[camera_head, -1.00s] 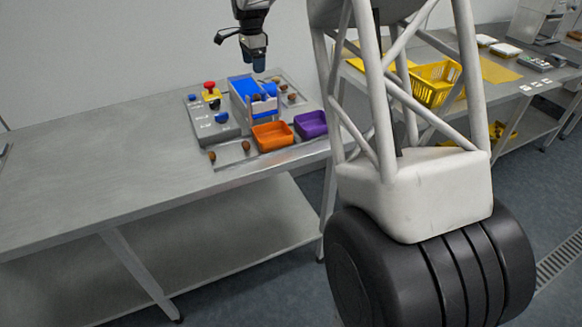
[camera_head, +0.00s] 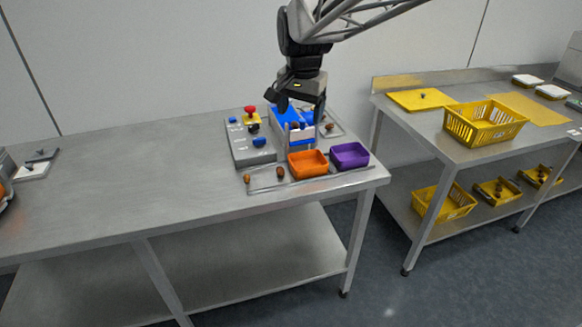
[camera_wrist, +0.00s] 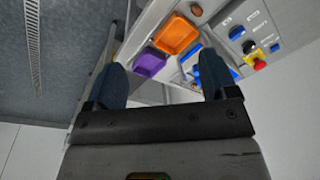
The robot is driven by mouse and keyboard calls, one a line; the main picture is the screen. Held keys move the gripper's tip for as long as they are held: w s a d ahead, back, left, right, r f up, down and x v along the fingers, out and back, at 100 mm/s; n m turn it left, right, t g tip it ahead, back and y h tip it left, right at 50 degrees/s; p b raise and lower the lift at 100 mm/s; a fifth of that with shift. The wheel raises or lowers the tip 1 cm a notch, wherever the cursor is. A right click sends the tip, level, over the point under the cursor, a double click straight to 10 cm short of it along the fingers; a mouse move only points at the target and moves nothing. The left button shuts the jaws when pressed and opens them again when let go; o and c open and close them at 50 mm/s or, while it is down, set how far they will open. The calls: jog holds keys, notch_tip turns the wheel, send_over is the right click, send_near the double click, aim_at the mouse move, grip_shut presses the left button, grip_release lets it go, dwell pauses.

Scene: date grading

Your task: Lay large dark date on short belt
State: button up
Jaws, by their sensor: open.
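My gripper (camera_head: 300,106) hangs open above the small sorting station on the steel table, over the blue short belt (camera_head: 284,114). It partly hides the belt. Small brown dates lie around the station: two on the front-left plate, one (camera_head: 247,178) and one (camera_head: 280,172), another (camera_head: 329,127) at the back right, and one (camera_head: 295,126) by the belt's end. A date (camera_wrist: 196,10) also shows in the wrist view. I cannot tell which is the large dark one.
An orange tray (camera_head: 308,176) and a purple tray (camera_head: 350,167) stand at the station's front. A grey control box (camera_head: 250,150) with a red button (camera_head: 250,109) stands left. The table's left is mostly clear. Yellow baskets, one here (camera_head: 484,137), are on the right table.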

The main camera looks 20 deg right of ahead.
jog(key=s+a+f+n, duration=0.1)
jog(key=s+f+n, duration=0.1)
jog(key=s, duration=0.6)
jog(key=s+a+f+n, duration=0.1)
jog(key=s+f+n, duration=0.1)
jog(key=s, duration=0.7)
jog(key=s+a+f+n+t, duration=0.1)
jog(key=s+n, duration=0.3)
jog(key=s, duration=0.5)
jog(key=shift+s+a+f, duration=0.15)
jog(key=shift+a+f, duration=0.25)
jog(key=shift+f, duration=0.45)
